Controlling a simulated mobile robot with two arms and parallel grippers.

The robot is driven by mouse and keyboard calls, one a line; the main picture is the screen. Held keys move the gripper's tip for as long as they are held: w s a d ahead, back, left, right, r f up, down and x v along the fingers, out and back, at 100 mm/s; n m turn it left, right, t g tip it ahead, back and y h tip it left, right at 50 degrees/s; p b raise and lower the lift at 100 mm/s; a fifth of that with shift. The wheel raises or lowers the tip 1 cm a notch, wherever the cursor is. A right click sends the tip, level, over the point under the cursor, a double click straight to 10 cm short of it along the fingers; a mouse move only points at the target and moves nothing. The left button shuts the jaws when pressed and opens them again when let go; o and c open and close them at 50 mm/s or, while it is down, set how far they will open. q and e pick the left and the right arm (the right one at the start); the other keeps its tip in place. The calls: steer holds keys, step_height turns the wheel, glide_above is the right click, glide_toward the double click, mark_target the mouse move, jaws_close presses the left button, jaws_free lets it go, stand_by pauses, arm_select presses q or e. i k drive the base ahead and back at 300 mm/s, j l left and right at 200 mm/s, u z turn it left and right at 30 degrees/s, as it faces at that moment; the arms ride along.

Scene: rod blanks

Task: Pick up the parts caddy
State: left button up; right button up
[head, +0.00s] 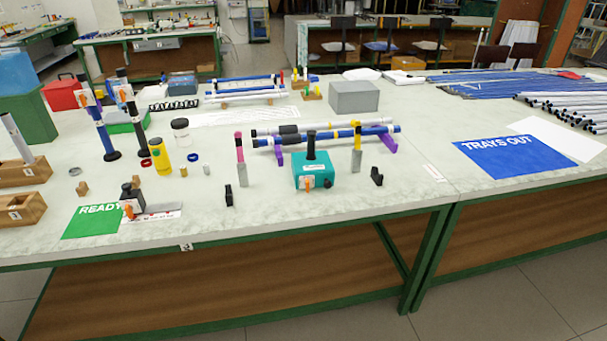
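I cannot tell for certain which item is the parts caddy. A teal box (308,177) with a black upright handle and an orange tag stands near the front middle of the table. A red box (64,98) with a handle stands farther back left. Neither of my grippers shows in the head view.
Upright tools (242,168) and small black blocks (376,177) flank the teal box. Rods on purple supports (388,142) lie behind it. A grey box (353,98) stands farther back. A blue TRAYS OUT mat (515,156) lies clear at right; a green READY mat (92,221) lies front left.

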mark_target(310, 161)
steer(key=i+l+u, duration=0.2)
steer(key=i+l, duration=0.25)
steer(key=i, duration=0.2)
steer(key=i+l+u, duration=0.2)
steer(key=i+l, duration=0.3)
steer(key=j, duration=0.5)
steer(key=k+j, duration=0.25)
steer(key=k, duration=0.2)
